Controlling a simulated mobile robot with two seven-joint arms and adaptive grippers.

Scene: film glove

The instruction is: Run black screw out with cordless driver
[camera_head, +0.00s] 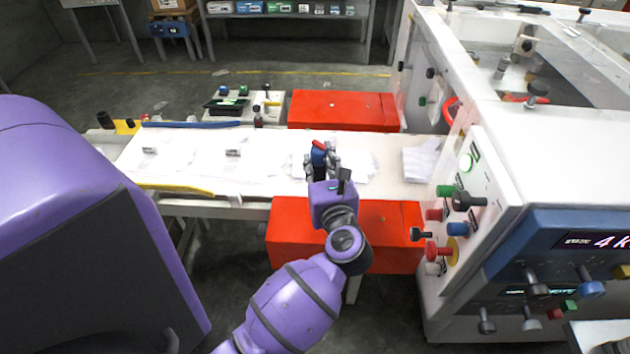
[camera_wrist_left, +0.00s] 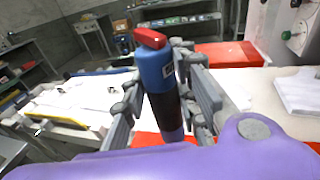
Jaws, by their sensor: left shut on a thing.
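My left gripper (camera_head: 319,168) is shut on a blue cylinder with a red cap and a dark lower part, which looks like the cordless driver (camera_head: 318,155). In the left wrist view the driver (camera_wrist_left: 158,75) stands nearly upright between the grey fingers. In the head view it is over the white table, left of the machine. A large black screw-like knob (camera_head: 468,201) sticks out of the machine's white side panel, right of the gripper and apart from it. Other black knobs show on the machine, so I cannot tell which is the task's screw. My right gripper is out of view.
The white table (camera_head: 265,185) bears white film or gloves. Red boxes (camera_head: 340,110) stand behind and in front of it. The white machine (camera_head: 560,150) fills the right side, with several protruding knobs. A yellow bar (camera_head: 175,189) lies along the table's front edge.

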